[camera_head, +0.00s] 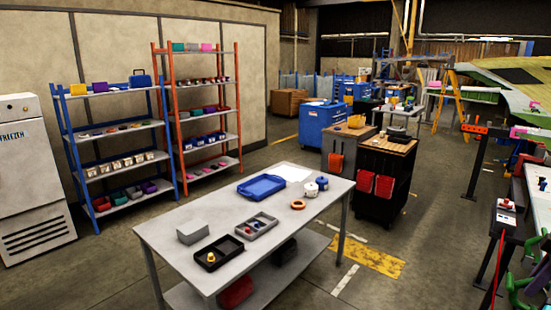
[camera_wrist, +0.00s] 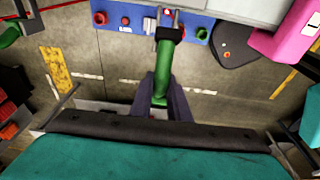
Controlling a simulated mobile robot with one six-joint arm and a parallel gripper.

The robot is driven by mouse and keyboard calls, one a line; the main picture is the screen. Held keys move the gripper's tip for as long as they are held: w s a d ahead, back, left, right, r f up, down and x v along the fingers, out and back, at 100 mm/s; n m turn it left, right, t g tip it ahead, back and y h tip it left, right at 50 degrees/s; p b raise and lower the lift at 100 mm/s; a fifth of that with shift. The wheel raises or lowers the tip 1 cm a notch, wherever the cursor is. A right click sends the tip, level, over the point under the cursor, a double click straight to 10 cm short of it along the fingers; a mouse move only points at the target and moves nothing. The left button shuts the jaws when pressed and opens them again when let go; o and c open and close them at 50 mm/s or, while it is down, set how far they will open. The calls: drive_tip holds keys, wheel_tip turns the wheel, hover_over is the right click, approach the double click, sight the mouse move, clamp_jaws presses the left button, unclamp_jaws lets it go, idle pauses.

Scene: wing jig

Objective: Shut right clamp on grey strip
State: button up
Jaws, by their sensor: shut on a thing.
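In the wrist view my gripper (camera_wrist: 161,100) has its two dark fingers on either side of a green clamp handle (camera_wrist: 164,68), shut on it. The handle runs up to a dark fitting near the top of the view. A pale grey piece (camera_wrist: 250,10), which may be the grey strip, shows at the top right. I cannot tell whether the clamp is touching it. In the head view green clamps (camera_head: 517,287) stand along the right edge; my gripper does not show there.
In the wrist view a blue panel (camera_wrist: 120,18) with red and green knobs lies at the top, and a pink block (camera_wrist: 290,32) at the right. In the head view a grey table (camera_head: 165,232) holds trays, and a green wing panel (camera_head: 515,80) is at the right.

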drive_tip(key=shift+s+d, duration=0.15)
drive_tip(key=shift+s+d+r, duration=0.15)
drive_tip(key=shift+s+d, duration=0.4)
drive_tip(key=shift+d, duration=0.05)
drive_tip(key=shift+s+d, duration=0.1)
drive_tip(key=shift+d, duration=0.05)
drive_tip(key=shift+s+d, duration=0.55)
drive_tip(key=shift+d, duration=0.1)
drive_tip(key=shift+s+d, duration=0.1)
idle(0.5)
